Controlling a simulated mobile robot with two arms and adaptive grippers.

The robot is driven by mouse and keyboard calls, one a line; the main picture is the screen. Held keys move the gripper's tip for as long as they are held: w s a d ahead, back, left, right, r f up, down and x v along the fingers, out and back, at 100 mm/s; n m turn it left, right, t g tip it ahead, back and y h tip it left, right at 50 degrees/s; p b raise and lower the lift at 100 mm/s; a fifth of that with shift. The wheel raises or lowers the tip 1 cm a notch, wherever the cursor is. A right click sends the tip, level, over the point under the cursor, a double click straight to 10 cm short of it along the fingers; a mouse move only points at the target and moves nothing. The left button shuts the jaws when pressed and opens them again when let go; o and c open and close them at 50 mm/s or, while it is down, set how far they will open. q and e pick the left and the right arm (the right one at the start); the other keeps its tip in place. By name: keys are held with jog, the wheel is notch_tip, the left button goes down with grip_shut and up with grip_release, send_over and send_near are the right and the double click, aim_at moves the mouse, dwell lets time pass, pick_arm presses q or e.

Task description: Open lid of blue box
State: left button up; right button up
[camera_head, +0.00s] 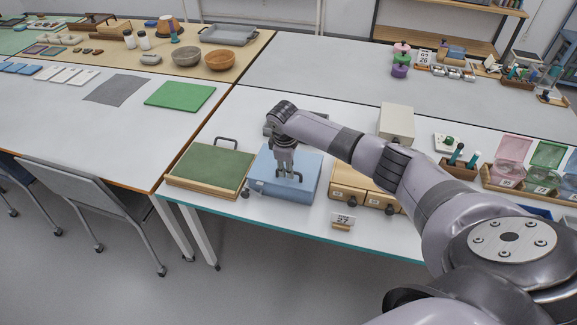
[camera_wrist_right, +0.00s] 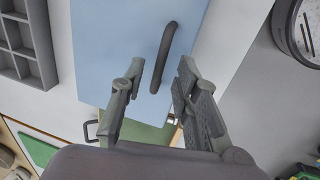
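The blue box (camera_head: 309,170) stands on the white table and its lid looks closed. It also fills the upper middle of the right wrist view (camera_wrist_right: 110,45). A dark bar handle (camera_wrist_right: 165,50) is fixed on the lid. My right gripper (camera_head: 287,172) is above the lid, pointing down. In the right wrist view, my right gripper (camera_wrist_right: 160,70) has its fingers apart, with the handle showing between and just beyond the tips. I see no contact with the handle. My left gripper is not in view.
A green-topped box with a handle (camera_head: 211,165) stands left of the blue box. A wooden drawer unit (camera_head: 349,184) is close on the right, with a number sign (camera_head: 343,219) before it. A grey compartment tray (camera_wrist_right: 22,45) lies behind. A green mat (camera_head: 180,96) lies farther left.

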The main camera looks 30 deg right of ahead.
jog(key=shift+d+f, duration=0.1)
jog(key=shift+f, duration=0.4)
grip_shut()
dwell(0.6)
